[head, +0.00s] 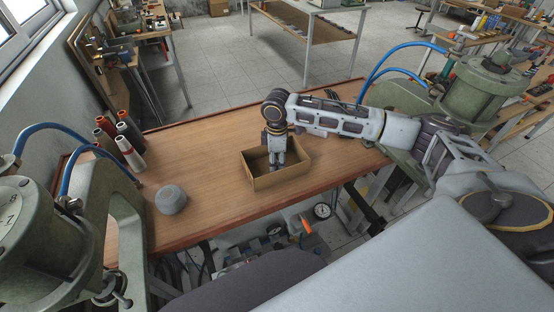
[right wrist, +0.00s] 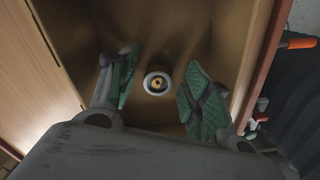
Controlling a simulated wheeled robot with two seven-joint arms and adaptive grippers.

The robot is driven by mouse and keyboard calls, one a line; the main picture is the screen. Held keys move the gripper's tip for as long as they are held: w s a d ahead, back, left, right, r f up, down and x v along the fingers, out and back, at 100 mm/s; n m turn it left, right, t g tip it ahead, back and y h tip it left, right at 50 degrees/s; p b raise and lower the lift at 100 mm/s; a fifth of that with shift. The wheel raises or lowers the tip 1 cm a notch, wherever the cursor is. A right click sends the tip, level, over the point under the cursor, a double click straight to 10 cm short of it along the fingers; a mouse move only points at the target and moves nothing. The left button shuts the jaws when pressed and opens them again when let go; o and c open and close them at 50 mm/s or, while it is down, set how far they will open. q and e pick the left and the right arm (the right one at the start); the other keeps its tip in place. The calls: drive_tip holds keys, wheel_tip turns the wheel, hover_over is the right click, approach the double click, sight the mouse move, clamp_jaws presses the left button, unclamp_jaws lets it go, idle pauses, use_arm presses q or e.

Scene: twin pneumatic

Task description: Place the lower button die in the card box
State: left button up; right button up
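The card box (head: 291,178) is an open brown carton near the middle of the wooden table. My right gripper (head: 276,164) reaches down into it, pointing downward. In the right wrist view, the right gripper's green-padded fingers (right wrist: 158,88) stand apart, with the box floor below. A small round piece (right wrist: 157,83) with a pale rim and brassy centre, likely the button die, sits on the box floor between the fingers. It does not appear to touch either finger. The head view hides this piece. My left gripper is not in view.
A grey rounded lump (head: 171,199) lies on the table (head: 215,150) at left. Several thread spools (head: 129,150) stand at the far left. Green presses with blue hoses flank the table, one at right (head: 487,85). The table between lump and box is clear.

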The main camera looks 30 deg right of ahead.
sight(277, 163)
drive_tip(key=shift+r, duration=0.15)
wheel_tip(277, 163, up, 12)
idle(0.9)
drive_tip(key=shift+s, duration=0.1)
idle(0.7)
